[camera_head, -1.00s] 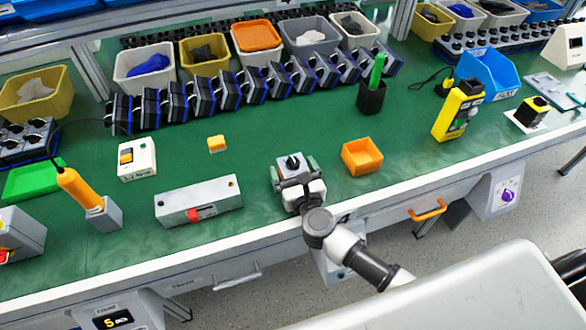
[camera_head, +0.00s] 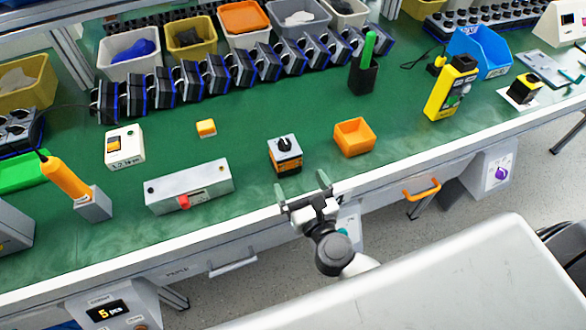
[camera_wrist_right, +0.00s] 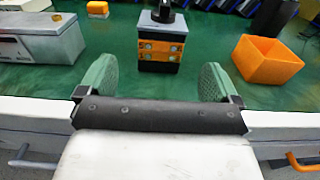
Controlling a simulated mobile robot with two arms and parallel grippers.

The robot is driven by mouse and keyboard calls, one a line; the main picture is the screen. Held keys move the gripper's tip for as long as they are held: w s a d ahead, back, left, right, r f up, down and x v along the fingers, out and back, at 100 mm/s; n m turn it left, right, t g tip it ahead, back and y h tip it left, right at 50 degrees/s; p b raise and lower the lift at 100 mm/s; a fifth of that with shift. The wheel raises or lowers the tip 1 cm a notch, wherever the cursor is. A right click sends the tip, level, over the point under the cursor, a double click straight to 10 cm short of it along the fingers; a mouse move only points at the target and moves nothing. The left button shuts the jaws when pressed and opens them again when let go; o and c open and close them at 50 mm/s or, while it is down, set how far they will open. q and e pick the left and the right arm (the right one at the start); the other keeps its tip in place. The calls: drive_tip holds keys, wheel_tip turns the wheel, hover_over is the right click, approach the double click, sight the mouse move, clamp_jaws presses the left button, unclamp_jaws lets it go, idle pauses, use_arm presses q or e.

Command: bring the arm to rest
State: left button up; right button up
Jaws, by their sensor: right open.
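The rotary switch (camera_head: 285,154) is a grey and orange block with a black knob on top, standing upright on the green bench near its front. It also shows in the right wrist view (camera_wrist_right: 161,47), straight ahead between the fingers but beyond them. My right gripper (camera_head: 304,188) is open and empty. It is just in front of the switch, over the bench's front edge, and apart from the switch. Its two green finger pads show in the right wrist view (camera_wrist_right: 157,82). My left gripper is not in any view.
An orange open box (camera_head: 354,137) stands right of the switch. A grey box with a red part (camera_head: 188,187) lies to the left. A small yellow block (camera_head: 206,128) is behind it. Bins and a row of dark devices line the back. A drawer with an orange handle (camera_head: 421,190) is below the edge.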

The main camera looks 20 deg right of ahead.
drive_tip(key=shift+s, duration=0.35)
drive_tip(key=shift+a+r+n+y, duration=0.25)
drive_tip(key=shift+r+n+y, duration=0.05)
drive_tip(key=shift+n, duration=0.1)
drive_tip(key=s+a+r+n+g+y, duration=0.1)
drive_tip(key=s+a+n+g+y, duration=0.35)
drive_tip(key=n, duration=0.85)
drive_tip(key=s+a+r+n+g+y, duration=0.1)
drive_tip(key=s+a+n+g+y, duration=0.3)
drive_tip(key=n, duration=1)
drive_tip(key=s+d+f+n+g+h, duration=0.3)
drive_tip(key=s+d+n+h, duration=0.15)
drive_tip(key=d, duration=0.25)
drive_tip(key=s+d+f+n+g+h, duration=0.3)
drive_tip(key=d+f+n+h, duration=0.15)
drive_tip(key=d, duration=0.35)
wheel_tip(320, 180, down, 23)
drive_tip(key=s+n+g+p, duration=0.1)
drive_tip(key=s+d+f+g, duration=0.1)
drive_tip(key=s+d+f, duration=0.1)
drive_tip(key=s+f, duration=1.3)
drive_tip(key=shift+s+d+f+h+p, duration=0.25)
drive_tip(key=shift+s+h+p, duration=0.15)
drive_tip(key=shift+s, duration=0.4)
